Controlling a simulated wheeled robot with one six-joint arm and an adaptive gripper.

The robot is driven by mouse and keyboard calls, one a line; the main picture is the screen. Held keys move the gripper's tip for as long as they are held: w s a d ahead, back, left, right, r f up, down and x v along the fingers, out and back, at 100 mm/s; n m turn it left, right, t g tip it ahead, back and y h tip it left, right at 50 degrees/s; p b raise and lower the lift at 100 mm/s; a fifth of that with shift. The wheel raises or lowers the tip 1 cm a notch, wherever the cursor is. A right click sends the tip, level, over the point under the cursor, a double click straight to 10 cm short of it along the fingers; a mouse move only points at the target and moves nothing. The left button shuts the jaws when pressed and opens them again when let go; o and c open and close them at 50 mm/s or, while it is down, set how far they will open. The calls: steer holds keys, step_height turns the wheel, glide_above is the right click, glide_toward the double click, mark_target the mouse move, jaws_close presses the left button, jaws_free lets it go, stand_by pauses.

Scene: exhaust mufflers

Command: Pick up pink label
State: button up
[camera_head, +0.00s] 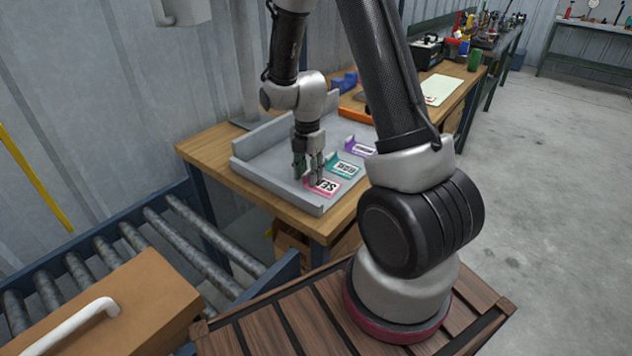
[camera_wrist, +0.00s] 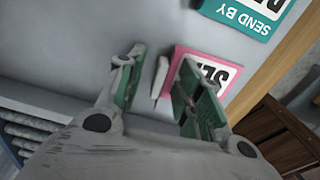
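The pink label (camera_head: 326,187) lies at the near end of a grey tray (camera_head: 270,184) on the wooden table. It is a pink-framed tag with a white face and dark letters, and it also shows in the wrist view (camera_wrist: 222,68). My gripper (camera_head: 309,177) points down just over the tray at the label's left edge. In the wrist view my gripper (camera_wrist: 160,88) is open, with an upright pale tab of the label between its green-padded fingers. The right finger covers part of the label's face.
A teal label (camera_head: 343,166) lies just beyond the pink one, and a purple label (camera_head: 360,146) lies farther back. The tray has raised walls at the left and back. A roller conveyor with a cardboard box (camera_head: 120,305) stands at the lower left.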

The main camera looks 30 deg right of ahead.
steer(key=c, duration=0.7)
steer(key=shift+c, duration=0.2)
